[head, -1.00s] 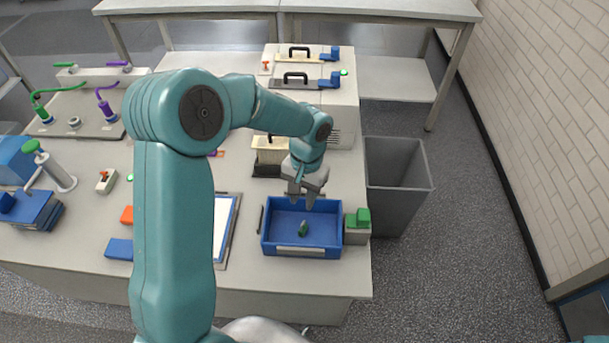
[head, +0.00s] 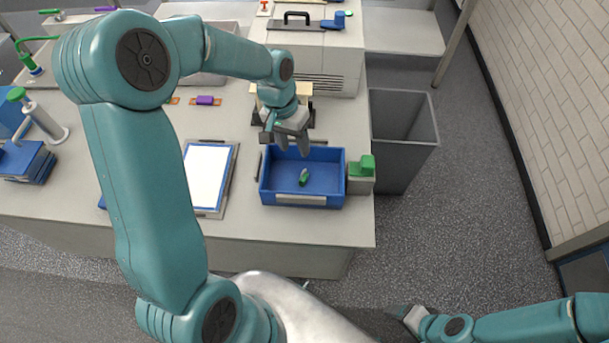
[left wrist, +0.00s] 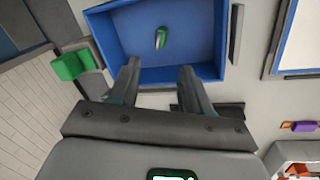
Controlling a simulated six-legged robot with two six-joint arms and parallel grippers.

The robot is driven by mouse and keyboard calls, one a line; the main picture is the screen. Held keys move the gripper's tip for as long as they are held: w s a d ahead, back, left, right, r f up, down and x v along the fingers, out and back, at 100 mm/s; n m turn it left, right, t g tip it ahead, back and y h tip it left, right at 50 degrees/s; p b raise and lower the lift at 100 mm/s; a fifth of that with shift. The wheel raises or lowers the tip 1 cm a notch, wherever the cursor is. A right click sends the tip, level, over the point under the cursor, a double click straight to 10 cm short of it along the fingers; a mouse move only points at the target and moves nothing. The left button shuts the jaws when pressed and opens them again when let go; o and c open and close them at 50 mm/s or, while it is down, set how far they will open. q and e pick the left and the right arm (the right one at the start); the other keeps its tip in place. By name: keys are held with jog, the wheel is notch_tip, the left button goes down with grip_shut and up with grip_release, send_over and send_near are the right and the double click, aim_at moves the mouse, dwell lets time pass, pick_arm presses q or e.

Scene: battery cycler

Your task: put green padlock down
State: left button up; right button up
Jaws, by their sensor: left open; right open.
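The green padlock (head: 304,177) lies on the floor of the blue tray (head: 330,190), near its middle. It also shows in the left wrist view (left wrist: 161,38), lying apart from my fingers. My left gripper (head: 292,147) is open and empty above the back edge of the tray. In the left wrist view its two fingers (left wrist: 157,80) are spread with nothing between them. My right gripper (head: 408,318) is low at the bottom right in the head view, away from the table; its fingers are small there.
A grey block with a green top (head: 361,168) stands just right of the tray. A grey bin (head: 405,150) stands on the floor beyond the table's right edge. A clipboard with white paper (head: 208,178) lies left of the tray. Bench machines (head: 320,60) stand behind.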

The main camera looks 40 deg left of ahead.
pick_arm(q)
send_over(303, 176)
jog(key=a, duration=0.2)
notch_tip(303, 176, down, 5)
jog(key=shift+s+d+f, duration=0.15)
jog(key=shift+d+f, duration=0.2)
jog(key=shift+f, duration=0.15)
jog(key=f, duration=0.2)
jog(key=d+f+p, duration=0.1)
jog(key=f, duration=0.1)
jog(key=shift+f, duration=0.4)
grip_shut()
